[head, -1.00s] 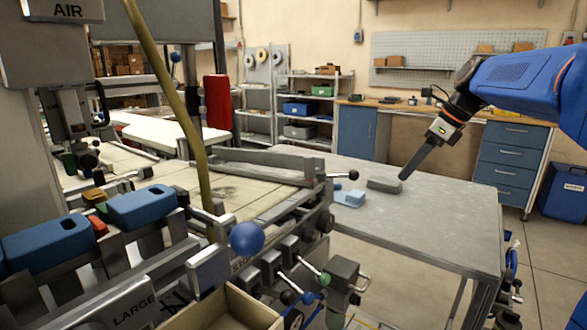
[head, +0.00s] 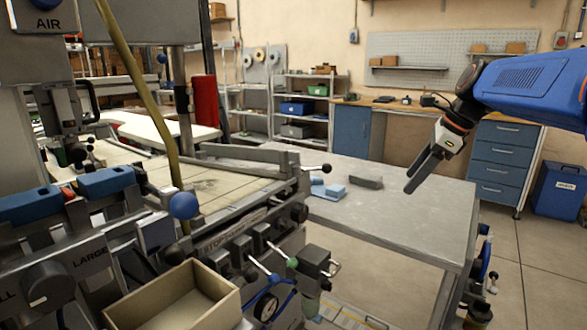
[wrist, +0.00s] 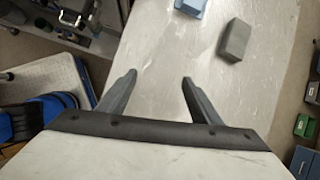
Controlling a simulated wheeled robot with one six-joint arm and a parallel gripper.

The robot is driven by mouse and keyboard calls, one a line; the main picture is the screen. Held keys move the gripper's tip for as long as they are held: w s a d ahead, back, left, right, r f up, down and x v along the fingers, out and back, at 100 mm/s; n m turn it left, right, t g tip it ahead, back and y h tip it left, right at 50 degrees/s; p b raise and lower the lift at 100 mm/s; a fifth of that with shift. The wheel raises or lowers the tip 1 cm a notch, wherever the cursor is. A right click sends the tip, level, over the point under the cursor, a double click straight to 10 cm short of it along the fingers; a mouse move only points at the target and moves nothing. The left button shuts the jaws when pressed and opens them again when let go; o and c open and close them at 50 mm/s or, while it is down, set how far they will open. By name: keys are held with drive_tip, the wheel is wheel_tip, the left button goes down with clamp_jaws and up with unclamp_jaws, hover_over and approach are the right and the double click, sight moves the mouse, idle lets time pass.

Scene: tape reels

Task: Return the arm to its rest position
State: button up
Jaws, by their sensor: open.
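My blue arm (head: 530,85) reaches in from the right in the head view. My gripper (head: 420,172) hangs over the right part of the grey table (head: 400,215), pointing down and to the left. In the wrist view its two fingers (wrist: 157,90) are spread wide, with only bare tabletop between them. A grey block (head: 366,181) lies on the table to the left of the gripper and apart from it. The block also shows at the upper right of the wrist view (wrist: 234,40).
Light blue blocks (head: 330,191) lie beside the grey block. A machine with a blue ball knob (head: 184,205) and an open box (head: 180,300) fills the left. Blue drawers (head: 506,160) and a blue bin (head: 558,188) stand behind the arm. The table's front is clear.

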drive_tip(key=s+f+n, duration=0.1)
drive_tip(key=s+n, duration=0.1)
drive_tip(key=s, duration=0.1)
drive_tip(key=s+a+f+n, duration=0.1)
drive_tip(key=s+n, duration=0.1)
drive_tip(key=s, duration=0.1)
drive_tip(key=s+a+f+n+h, duration=0.1)
drive_tip(key=s+f+n, duration=0.1)
drive_tip(key=s, duration=0.1)
drive_tip(key=shift+s, duration=0.2)
drive_tip(key=s+f+n+t+h, duration=0.1)
drive_tip(key=s+f+n+h, duration=0.2)
drive_tip(key=s+f+n, duration=1.3)
drive_tip(key=s+f, duration=0.1)
drive_tip(key=s, duration=0.3)
drive_tip(key=shift+s+n, duration=0.25)
drive_tip(key=shift+n, duration=0.15)
